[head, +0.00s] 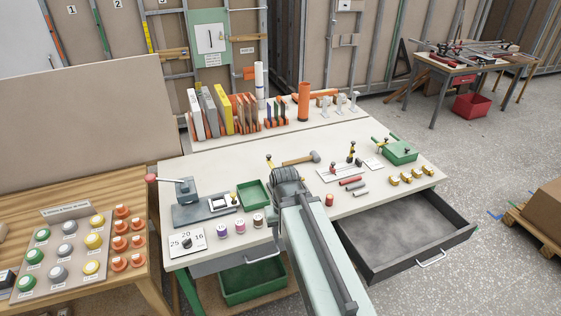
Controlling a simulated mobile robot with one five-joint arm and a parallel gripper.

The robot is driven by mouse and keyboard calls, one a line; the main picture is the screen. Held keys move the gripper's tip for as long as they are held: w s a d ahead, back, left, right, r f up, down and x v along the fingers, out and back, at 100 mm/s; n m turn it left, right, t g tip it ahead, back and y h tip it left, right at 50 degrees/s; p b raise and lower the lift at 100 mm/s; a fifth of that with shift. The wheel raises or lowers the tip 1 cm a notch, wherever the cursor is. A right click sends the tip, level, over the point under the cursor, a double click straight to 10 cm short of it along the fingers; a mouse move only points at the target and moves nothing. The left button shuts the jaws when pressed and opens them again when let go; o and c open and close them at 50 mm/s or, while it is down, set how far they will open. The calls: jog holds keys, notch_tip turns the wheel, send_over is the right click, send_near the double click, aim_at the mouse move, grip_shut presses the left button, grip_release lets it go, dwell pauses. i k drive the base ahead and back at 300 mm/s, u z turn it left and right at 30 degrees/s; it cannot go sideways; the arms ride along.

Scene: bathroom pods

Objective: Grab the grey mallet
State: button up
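The grey mallet (315,157) lies on the back middle of the white workbench top (350,205). Its grey head is at the right and its tan wooden handle points left. My arm reaches over the bench's front edge, and my gripper (284,174) is just in front of the left end of the handle. The gripper's fingers are small and mostly hidden behind my own wrist, so I cannot tell whether they are open or touch the handle.
Right of my arm are a white plate (340,172), red cylinders (351,182) and a green box (400,152). Left are a green tray (254,194), spools (240,226) and a press (185,192). A drawer (405,235) stands open at front right. An orange tube (304,102) stands behind.

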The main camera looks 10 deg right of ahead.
aim_at(314, 155)
jog(key=u, duration=0.45)
jog(key=i, duration=1.25)
jog(key=z, duration=0.45)
